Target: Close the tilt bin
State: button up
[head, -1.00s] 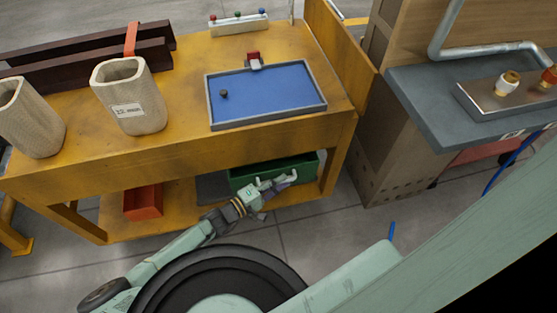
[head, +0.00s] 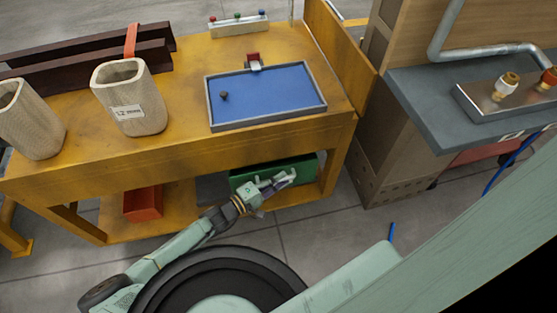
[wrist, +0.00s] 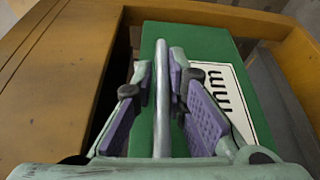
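The green tilt bin (head: 247,175) sits in the lower part of the yellow bench in the head view, partly hidden by my gripper (head: 279,180). Its green front (wrist: 222,42) fills the middle of the wrist view and carries a white label (wrist: 228,100) with dark marks. A pale bar handle (wrist: 162,100) runs along that front. My gripper (wrist: 160,72) is open, with its purple-padded fingers on either side of the bar and gaps showing beside it. The bin looks near upright under the bench top; I cannot tell whether it is fully shut.
The yellow bench (head: 165,160) frames the bin, with a bench leg at its right. A red bin (head: 143,203) stands on the lower shelf at left. A blue tray (head: 270,92) and beige containers (head: 130,95) stand on top. Grey floor is free at right.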

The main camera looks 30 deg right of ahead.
jog(key=o, duration=0.3)
jog(key=a, duration=0.4)
jog(key=s+a, duration=0.1)
jog(key=a, duration=0.7)
jog(key=shift+s+r, duration=0.15)
jog(key=shift+r, duration=0.05)
jog(key=shift+s+d, duration=0.1)
